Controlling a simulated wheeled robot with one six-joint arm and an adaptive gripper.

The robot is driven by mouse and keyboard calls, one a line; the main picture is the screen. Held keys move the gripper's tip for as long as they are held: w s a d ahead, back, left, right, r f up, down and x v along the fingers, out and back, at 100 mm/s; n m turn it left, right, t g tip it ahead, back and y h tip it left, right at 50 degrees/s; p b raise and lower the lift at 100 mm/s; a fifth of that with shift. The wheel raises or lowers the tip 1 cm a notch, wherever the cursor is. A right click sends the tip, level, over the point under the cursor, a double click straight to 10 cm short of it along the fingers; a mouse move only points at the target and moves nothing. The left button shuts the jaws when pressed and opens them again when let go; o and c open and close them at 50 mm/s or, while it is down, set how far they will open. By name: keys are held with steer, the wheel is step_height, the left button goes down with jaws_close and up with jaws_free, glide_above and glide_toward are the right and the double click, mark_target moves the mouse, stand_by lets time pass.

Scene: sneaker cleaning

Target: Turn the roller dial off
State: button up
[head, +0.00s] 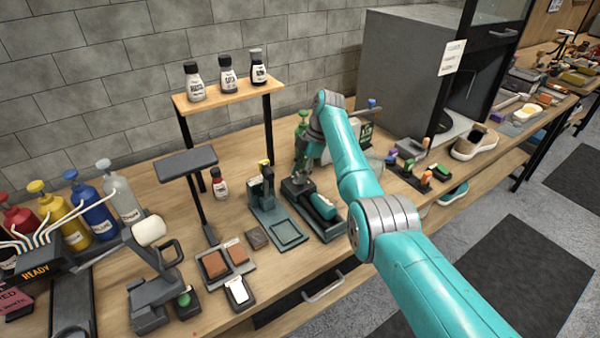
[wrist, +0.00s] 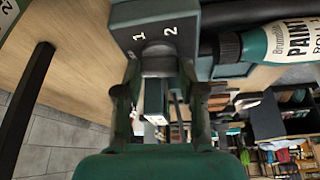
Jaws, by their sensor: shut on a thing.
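The roller dial (wrist: 159,64) is a dark round knob on the end face of the dark roller machine (wrist: 215,14). White numbers 1 and 2 show beside it in the wrist view. My gripper (wrist: 161,78) is shut on the dial, with one green finger on each side. Where the dial points is hidden. A teal bottle with a white paint label (wrist: 285,45) lies on its side on the machine. In the head view, my gripper (head: 302,180) is at the left end of the machine (head: 330,232), where the bottle (head: 323,206) lies; the dial cannot be made out there.
Left of the machine stands a green press-like stand (head: 264,205). A wooden shelf (head: 228,95) with small bottles rises behind. Brown and white pads (head: 215,265) lie to the left. Blocks in a dark holder (head: 420,175) and a sneaker (head: 474,143) are to the right.

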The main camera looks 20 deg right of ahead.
steer(key=shift+n, duration=0.6)
steer(key=shift+n+g, duration=0.3)
steer(key=o, duration=1.1)
steer(key=shift+o, duration=0.2)
steer(key=shift+w, duration=0.1)
steer(key=s+v, duration=0.1)
steer(key=v, duration=0.6)
steer(key=shift+w+r, duration=0.25)
steer(key=shift+w, duration=0.25)
